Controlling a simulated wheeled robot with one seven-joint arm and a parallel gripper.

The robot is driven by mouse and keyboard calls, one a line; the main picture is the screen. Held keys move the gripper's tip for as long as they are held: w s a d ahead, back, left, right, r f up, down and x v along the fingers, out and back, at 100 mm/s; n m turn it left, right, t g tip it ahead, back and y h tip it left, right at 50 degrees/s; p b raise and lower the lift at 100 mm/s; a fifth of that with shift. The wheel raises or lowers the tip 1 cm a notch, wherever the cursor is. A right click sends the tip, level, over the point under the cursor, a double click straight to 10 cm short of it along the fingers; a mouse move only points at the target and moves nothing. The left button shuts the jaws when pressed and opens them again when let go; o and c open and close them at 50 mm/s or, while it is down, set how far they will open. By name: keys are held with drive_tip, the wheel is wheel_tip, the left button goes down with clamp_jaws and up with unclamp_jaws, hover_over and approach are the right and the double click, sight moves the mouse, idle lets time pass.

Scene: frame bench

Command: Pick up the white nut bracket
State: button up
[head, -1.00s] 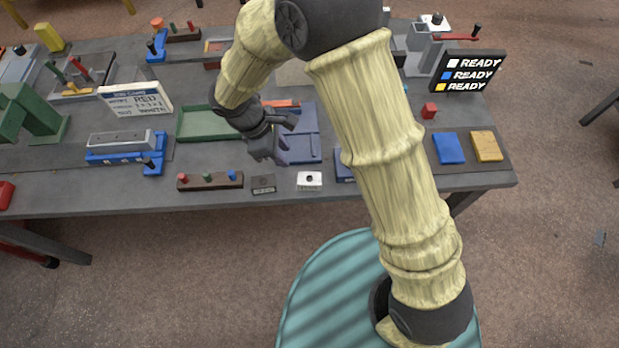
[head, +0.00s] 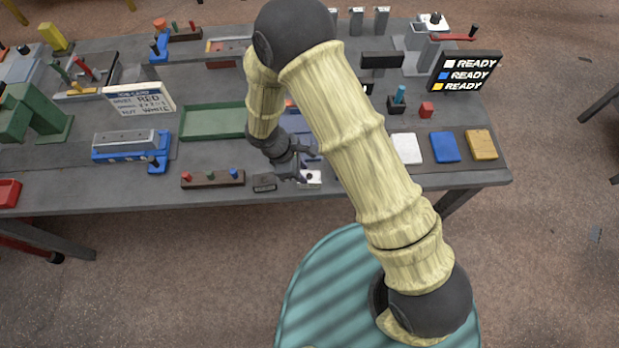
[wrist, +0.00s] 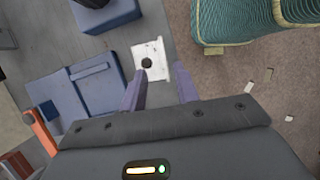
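The white nut bracket (head: 312,178) is a small white block with a dark round hole, near the bench's front edge. In the head view my gripper (head: 299,166) is just above and behind it, partly covering it. In the wrist view the bracket (wrist: 156,66) lies ahead of the two fingertips, nearer the left finger. My gripper (wrist: 160,84) is open there, with nothing between its fingers. They do not appear to grip the bracket.
A dark labelled block (head: 264,183) sits just left of the bracket. A brown strip with coloured pegs (head: 213,179) is farther left. A blue fixture (wrist: 78,92) lies beside the fingers. White (head: 407,148), blue (head: 445,147) and yellow (head: 481,145) pads lie right.

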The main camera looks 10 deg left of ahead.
sight(309, 177)
drive_tip(key=shift+x, duration=0.8)
drive_tip(key=shift+f+p, duration=0.1)
drive_tip(key=shift+p, duration=0.2)
drive_tip(key=shift+s+d+f, duration=0.1)
drive_tip(key=shift+d+f, duration=0.05)
drive_tip(key=shift+f, duration=0.1)
drive_tip(key=shift+p+x, duration=1.25)
drive_tip(key=shift+x, duration=0.95)
drive_tip(key=shift+s+f, duration=0.1)
drive_tip(key=shift+s, duration=0.05)
drive_tip(key=shift+c, duration=0.2)
clamp_jaws()
